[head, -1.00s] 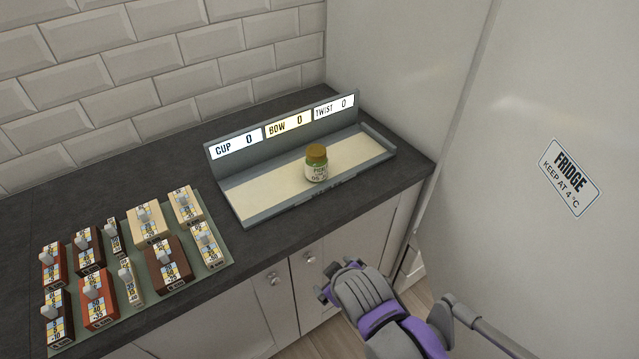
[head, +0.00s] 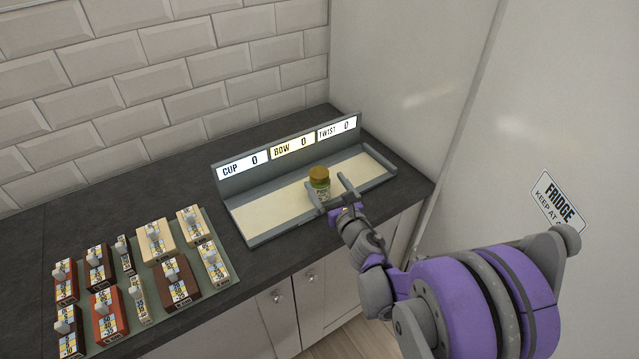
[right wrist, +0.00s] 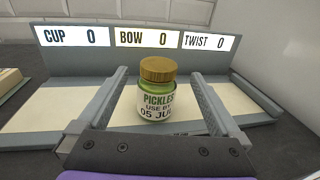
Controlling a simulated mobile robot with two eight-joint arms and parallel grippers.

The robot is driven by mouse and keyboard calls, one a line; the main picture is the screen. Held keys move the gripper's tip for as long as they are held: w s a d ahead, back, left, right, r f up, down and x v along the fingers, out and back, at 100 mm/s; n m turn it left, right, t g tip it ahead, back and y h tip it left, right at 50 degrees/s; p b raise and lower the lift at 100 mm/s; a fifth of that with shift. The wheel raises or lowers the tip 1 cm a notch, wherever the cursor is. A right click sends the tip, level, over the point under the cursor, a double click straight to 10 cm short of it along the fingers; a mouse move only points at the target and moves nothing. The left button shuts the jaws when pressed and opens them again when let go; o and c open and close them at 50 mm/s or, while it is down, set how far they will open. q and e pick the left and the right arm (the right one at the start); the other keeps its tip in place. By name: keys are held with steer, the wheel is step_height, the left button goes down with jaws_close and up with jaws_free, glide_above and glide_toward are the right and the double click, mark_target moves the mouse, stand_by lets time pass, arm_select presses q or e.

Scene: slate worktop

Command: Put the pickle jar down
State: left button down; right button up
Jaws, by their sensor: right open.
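The pickle jar (head: 320,182), green with a gold lid and a white label, stands upright on the cream floor of the grey tray with the CUP, BOW and TWIST displays. In the right wrist view the jar (right wrist: 157,90) shows its label, "PICKLES USE BY 05 JUL". My right gripper (head: 330,194) is open at the tray's front edge, with one finger on each side of the jar. In the right wrist view there is a gap between the jar and each finger of the gripper (right wrist: 160,98). My left gripper is not in view.
The grey tray (head: 262,239) stands on the dark worktop (head: 130,195); its displays all read 0. A green board (head: 221,247) with several knobbed blocks lies at the left. A white fridge wall with a sign (head: 557,203) is at the right. Cabinet doors lie below.

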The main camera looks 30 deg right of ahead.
mark_target(315, 167)
steer(key=w, duration=0.3)
steer(key=shift+d, duration=0.15)
steer(key=shift+w, duration=0.35)
steer(key=w+p, duration=0.1)
steer(key=w, duration=0.2)
steer(key=shift+w+d, duration=0.15)
steer(key=shift+w, duration=0.55)
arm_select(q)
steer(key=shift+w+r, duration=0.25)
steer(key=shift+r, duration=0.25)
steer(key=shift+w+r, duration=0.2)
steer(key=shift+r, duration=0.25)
arm_select(e)
steer(key=shift+s, duration=0.1)
steer(key=shift+s, duration=0.1)
steer(key=shift+c, duration=0.2)
jaws_close()
